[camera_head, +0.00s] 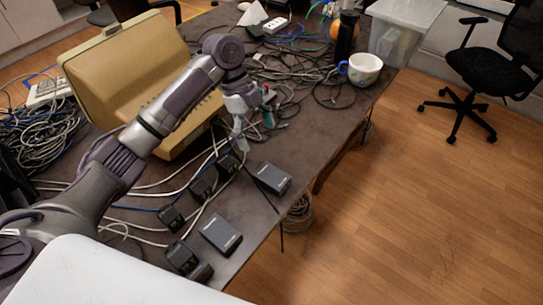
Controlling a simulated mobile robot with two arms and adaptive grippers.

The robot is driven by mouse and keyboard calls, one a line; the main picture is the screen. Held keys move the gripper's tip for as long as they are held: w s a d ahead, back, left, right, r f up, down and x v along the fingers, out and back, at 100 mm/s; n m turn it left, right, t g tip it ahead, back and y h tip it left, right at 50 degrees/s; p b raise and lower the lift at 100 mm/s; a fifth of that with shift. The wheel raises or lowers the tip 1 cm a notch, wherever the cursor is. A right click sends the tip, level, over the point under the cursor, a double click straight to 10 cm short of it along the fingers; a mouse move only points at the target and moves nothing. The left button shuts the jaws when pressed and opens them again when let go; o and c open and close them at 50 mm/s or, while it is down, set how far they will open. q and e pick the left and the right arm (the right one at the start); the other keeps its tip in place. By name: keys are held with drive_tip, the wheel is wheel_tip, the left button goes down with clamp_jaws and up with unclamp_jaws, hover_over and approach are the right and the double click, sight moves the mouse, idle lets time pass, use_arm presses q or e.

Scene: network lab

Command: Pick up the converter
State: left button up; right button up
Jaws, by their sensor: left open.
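Two flat dark grey boxes that look like converters lie on the dark table: one (274,178) near the right edge, one (221,234) closer to me. I cannot tell which one the task names. My left gripper (254,128) is open, pointing down over the table, beyond the farther box and apart from it. Nothing shows clearly between its fingers, though cables behind it make this hard to see. My right gripper is not in view.
Several black power adapters (182,257) with cables lie left of the grey boxes. A beige open case (135,75) stands behind my left arm. Tangled cables, a mug (361,69), a black bottle (346,35) and a clear bin (403,30) are farther back.

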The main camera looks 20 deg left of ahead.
use_arm(q)
approach(272, 175)
drive_tip(key=shift+s+d+f, duration=0.15)
drive_tip(key=shift+d+f, duration=0.25)
drive_tip(key=shift+f, duration=0.05)
drive_tip(key=shift+s+d+f, duration=0.2)
drive_tip(key=shift+d+f, duration=0.15)
drive_tip(key=shift+f, duration=0.15)
drive_tip(key=x, duration=0.3)
drive_tip(key=shift+w+f, duration=0.15)
drive_tip(key=p+x, duration=0.1)
drive_tip(key=x, duration=0.2)
drive_tip(key=shift+a+f, duration=0.1)
drive_tip(key=shift+f, duration=0.2)
drive_tip(key=shift+s+f, duration=0.2)
drive_tip(key=shift+f, duration=0.35)
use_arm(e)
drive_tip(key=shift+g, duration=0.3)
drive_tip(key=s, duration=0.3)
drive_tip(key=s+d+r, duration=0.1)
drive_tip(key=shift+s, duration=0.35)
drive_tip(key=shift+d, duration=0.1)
use_arm(q)
drive_tip(key=shift+f, duration=0.2)
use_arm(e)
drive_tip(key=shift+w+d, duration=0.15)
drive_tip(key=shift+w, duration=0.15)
use_arm(q)
drive_tip(key=c, duration=1.5)
